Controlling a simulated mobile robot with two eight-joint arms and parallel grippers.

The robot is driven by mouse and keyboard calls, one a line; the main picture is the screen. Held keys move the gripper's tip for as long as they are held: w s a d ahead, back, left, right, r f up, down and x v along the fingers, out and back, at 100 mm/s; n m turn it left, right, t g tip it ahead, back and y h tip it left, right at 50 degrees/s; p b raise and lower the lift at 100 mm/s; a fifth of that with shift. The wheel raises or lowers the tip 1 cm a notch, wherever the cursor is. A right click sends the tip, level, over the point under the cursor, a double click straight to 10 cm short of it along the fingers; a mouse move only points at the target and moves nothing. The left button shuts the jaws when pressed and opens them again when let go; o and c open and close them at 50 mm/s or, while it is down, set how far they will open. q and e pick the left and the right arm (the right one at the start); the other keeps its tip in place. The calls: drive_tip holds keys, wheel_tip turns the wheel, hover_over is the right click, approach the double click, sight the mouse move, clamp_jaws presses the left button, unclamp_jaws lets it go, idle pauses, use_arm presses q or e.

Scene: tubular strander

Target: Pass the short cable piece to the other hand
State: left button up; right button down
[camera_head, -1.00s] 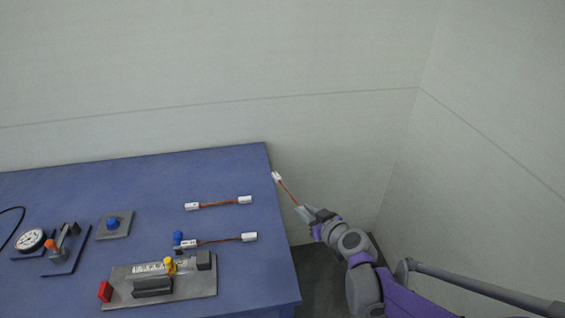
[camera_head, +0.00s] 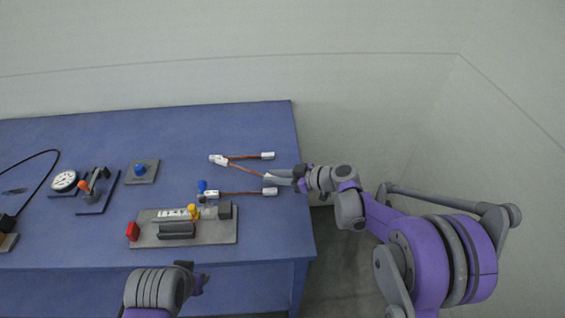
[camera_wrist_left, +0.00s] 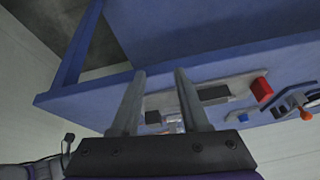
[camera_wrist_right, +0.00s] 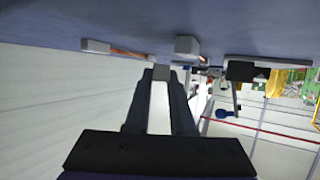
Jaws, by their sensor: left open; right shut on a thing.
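The short cable piece (camera_head: 244,168) is orange-red with white end blocks. My right gripper (camera_head: 274,176) is shut on its near end, and the piece extends left over the table. Its far white end overlaps the left end of another cable piece (camera_head: 248,156) in the head view; I cannot tell whether they touch. A third similar piece (camera_head: 240,193) lies in front. My left gripper (camera_head: 197,283) is in front of the table, mostly hidden by its own wrist; the left wrist view shows its two fingers (camera_wrist_left: 160,73) apart and empty. The right fingers (camera_wrist_right: 162,73) show in the right wrist view.
The blue table (camera_head: 90,235) has a grey fixture plate (camera_head: 220,236) with a red block near its front edge. A dial gauge (camera_head: 64,181), a lever clamp (camera_head: 95,188) and a blue-knobbed plate (camera_head: 141,171) stand to the left. The back of the table is clear.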

use_arm(q)
drive_tip(key=w+d+r+m+g+y, duration=0.1)
drive_tip(key=w+r+m, duration=0.2)
drive_tip(key=w+m, duration=0.15)
drive_tip(key=w+d+r+m+y, duration=0.1)
drive_tip(key=w+d+r+m, duration=0.15)
drive_tip(key=w, duration=0.25)
use_arm(e)
drive_tip(key=shift+w, duration=0.1)
use_arm(q)
drive_tip(key=m+y, duration=0.3)
drive_tip(key=m, duration=0.7)
approach(246, 170)
drive_tip(key=s+a+r, duration=0.2)
drive_tip(key=s+a, duration=0.1)
drive_tip(key=s, duration=0.3)
drive_tip(key=w+d+m+y, duration=0.1)
drive_tip(key=d+m, duration=0.1)
drive_tip(key=w+d+m, duration=0.1)
drive_tip(key=w+d, duration=0.1)
drive_tip(key=d, duration=0.1)
drive_tip(key=w+d+m+y, duration=0.1)
drive_tip(key=w+d+m, duration=0.1)
drive_tip(key=d, duration=0.1)
drive_tip(key=shift+d+m+t+y, duration=0.25)
drive_tip(key=shift+m+t+y, duration=0.05)
drive_tip(key=x, duration=1.2)
drive_tip(key=shift+d, duration=0.1)
drive_tip(key=c, duration=0.7)
clamp_jaws()
